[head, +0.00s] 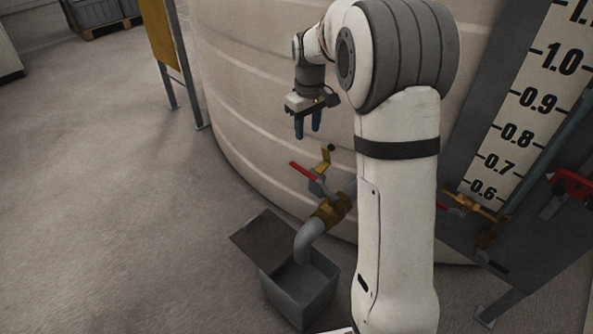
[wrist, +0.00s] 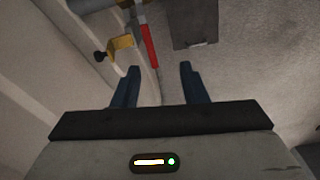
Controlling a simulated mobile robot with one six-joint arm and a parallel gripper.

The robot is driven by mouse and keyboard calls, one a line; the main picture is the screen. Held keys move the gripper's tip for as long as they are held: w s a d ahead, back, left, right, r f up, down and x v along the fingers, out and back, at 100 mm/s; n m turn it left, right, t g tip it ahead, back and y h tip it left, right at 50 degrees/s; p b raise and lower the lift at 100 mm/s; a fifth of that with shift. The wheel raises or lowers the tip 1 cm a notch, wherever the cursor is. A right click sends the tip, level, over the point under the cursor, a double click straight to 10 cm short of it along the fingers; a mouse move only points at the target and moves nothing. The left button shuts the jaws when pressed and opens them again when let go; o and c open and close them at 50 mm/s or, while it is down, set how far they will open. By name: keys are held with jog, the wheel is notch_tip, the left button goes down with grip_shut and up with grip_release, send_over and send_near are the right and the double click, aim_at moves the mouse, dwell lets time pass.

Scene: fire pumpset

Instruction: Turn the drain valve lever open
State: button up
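The drain valve (head: 331,208) is a brass body on a grey pipe low on the tank. Its red-handled lever (head: 304,172) points up and left in the head view. A yellow bracket with a black knob (head: 326,158) stands beside the lever. My gripper (head: 307,136) hangs above the lever, apart from it, with its blue fingers pointing down. In the wrist view, the red lever (wrist: 149,46) lies beyond the fingertips, between their lines, nearer the left finger. The yellow bracket (wrist: 121,44) is left of it. The gripper (wrist: 160,68) is open and empty.
The pipe bends down into an open grey box (head: 300,285) with a raised flap (head: 262,238). The large cream tank (head: 255,75) stands behind the valve. A level scale (head: 525,110) and a second red-handled valve (head: 572,186) are at right. Floor at left is clear.

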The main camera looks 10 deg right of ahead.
jog(key=n+b, duration=0.2)
jog(key=b, duration=0.3)
send_over(301, 169)
jog(key=shift+g, duration=0.3)
notch_tip(301, 169, down, 13)
jog(key=shift+d+r, duration=0.1)
jog(key=shift+r, duration=0.1)
notch_tip(301, 169, down, 8)
jog(key=shift+r+b, duration=0.25)
jog(key=shift+b, duration=1)
jog(key=shift+c, duration=0.5)
grip_shut()
